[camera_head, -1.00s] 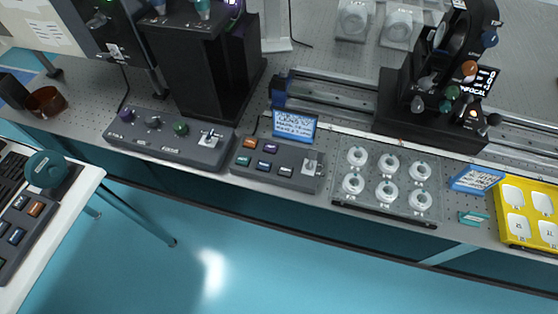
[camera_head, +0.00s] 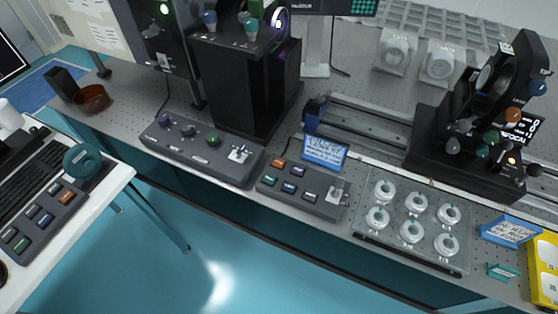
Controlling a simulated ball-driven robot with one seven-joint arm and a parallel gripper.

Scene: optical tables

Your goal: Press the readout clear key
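A dark key box (camera_head: 322,211) stands at the front edge of the optical table. It carries an orange key (camera_head: 278,163), a purple key (camera_head: 298,170), a teal key (camera_head: 268,180), a blue key (camera_head: 288,187), a dark grey key (camera_head: 309,196) and a metal switch at its right end. A second dark key box (camera_head: 40,232) lies on the white desk at left, with orange, green, blue and dark keys. The key labels are too small to read, so I cannot tell which one is the readout clear key. My gripper is not in view.
A control box with knobs (camera_head: 200,160) stands left of the central key box. A blue sign (camera_head: 325,152) stands behind it, and a clear tray of white rings (camera_head: 395,238) is to its right. Open floor (camera_head: 250,260) lies in front, between the white desk (camera_head: 95,205) and table.

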